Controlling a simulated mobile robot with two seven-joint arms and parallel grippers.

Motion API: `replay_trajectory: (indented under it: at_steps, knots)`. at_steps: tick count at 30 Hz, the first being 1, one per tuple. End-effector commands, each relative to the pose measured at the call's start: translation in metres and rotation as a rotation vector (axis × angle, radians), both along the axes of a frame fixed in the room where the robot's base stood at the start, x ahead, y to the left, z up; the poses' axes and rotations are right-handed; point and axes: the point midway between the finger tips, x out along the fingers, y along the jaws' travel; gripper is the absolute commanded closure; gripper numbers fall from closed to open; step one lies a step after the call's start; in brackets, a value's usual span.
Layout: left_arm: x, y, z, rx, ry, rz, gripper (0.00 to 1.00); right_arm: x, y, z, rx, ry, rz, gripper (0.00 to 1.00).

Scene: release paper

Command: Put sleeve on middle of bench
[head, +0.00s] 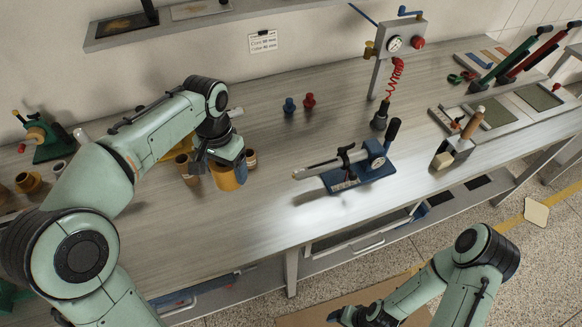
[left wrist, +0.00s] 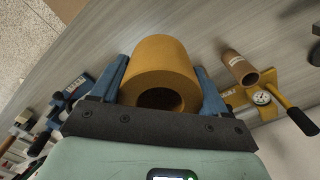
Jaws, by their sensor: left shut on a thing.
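The sleeve is a thick orange-yellow hollow cylinder (head: 228,179), seen over the left part of the bench (head: 240,225). My left gripper (head: 226,168) is shut on it from above. In the left wrist view the sleeve (left wrist: 160,62) sits between the two blue fingers, with its dark bore facing the camera. I cannot tell whether its lower end touches the bench top.
A blue fixture with a lever (head: 360,175) stands right of centre. Blue (head: 289,106) and red (head: 309,100) pegs stand behind, near a gauge stand (head: 393,45). The bench between the sleeve and the blue fixture is clear.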

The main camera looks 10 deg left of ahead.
Motion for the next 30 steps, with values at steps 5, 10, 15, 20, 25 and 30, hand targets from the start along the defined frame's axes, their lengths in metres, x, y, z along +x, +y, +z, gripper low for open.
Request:
replay_trajectory:
  at_steps: [5,10,15,20,25,30]
  knots:
    - [-0.001,0.0,-0.002,-0.001,0.001,0.0,0.62,-0.003,0.0,-0.002,0.0,0.003,0.0,0.24]
    - [-0.002,0.0,-0.025,0.001,0.007,0.0,0.62,-0.008,0.0,-0.007,0.0,0.01,-0.001,0.24]
    - [-0.003,0.0,-0.071,0.001,0.009,0.0,0.62,-0.016,0.0,-0.016,0.0,0.019,0.0,0.24]
    - [-0.003,0.0,-0.114,0.001,0.009,0.0,0.62,-0.021,0.0,-0.022,0.0,0.025,0.0,0.24]
    - [-0.003,0.0,-0.147,0.0,0.005,0.0,0.62,-0.024,0.0,-0.025,0.0,0.028,0.0,0.24]
    - [-0.002,0.0,-0.16,-0.001,0.002,0.0,0.62,-0.024,0.0,-0.026,0.0,0.028,0.0,0.24]
